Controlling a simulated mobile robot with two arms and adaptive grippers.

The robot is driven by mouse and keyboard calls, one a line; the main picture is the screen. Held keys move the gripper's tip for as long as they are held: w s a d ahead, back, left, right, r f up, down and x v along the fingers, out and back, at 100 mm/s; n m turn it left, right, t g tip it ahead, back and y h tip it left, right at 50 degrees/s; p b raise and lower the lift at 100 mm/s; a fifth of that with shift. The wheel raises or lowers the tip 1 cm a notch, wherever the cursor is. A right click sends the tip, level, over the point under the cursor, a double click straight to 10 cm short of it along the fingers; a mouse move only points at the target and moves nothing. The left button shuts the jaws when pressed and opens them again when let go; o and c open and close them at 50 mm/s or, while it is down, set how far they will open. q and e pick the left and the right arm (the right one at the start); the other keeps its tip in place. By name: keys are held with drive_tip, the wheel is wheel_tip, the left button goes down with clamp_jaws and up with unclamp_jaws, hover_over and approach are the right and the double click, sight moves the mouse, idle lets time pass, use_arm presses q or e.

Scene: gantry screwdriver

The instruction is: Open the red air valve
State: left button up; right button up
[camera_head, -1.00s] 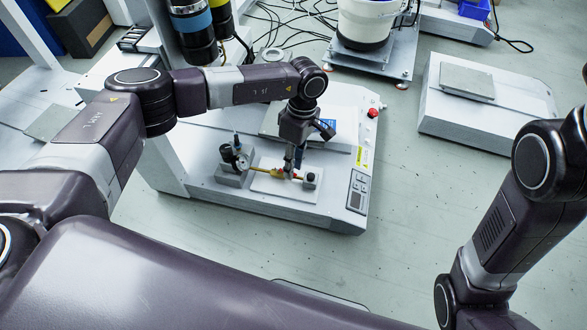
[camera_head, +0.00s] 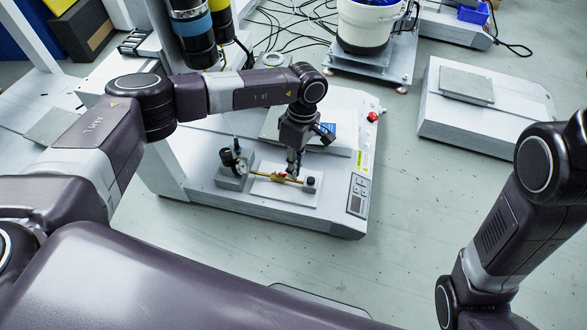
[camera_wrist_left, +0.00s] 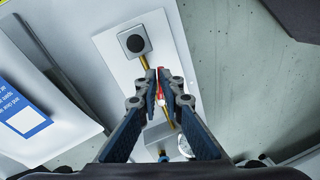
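The red air valve (camera_head: 283,176) is a small red handle on a thin brass pipe (camera_head: 263,173), above a white plate. My left gripper (camera_head: 292,172) points down at it from above. In the left wrist view the narrow fingertips (camera_wrist_left: 163,80) stand close together on either side of the red handle (camera_wrist_left: 161,84). They look shut on it, though the exact contact is hard to see. My right gripper is outside the views; only the right arm shows.
A round gauge (camera_head: 242,166) and a grey block (camera_head: 232,180) stand left of the valve. A small black-knobbed fitting (camera_head: 311,184) is at the right pipe end. A control panel (camera_head: 357,195) and red button (camera_head: 373,116) are on the bench's right side.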

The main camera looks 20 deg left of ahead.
use_arm(q)
drive_tip(key=shift+o, duration=1.4)
drive_tip(key=shift+s+f, duration=0.1)
drive_tip(key=shift+f, duration=0.05)
wheel_tip(320, 180, up, 12)
drive_tip(key=w, duration=0.2)
drive_tip(key=shift+w+d, duration=0.15)
drive_tip(key=shift+d, duration=0.1)
drive_tip(key=shift+f, duration=0.1)
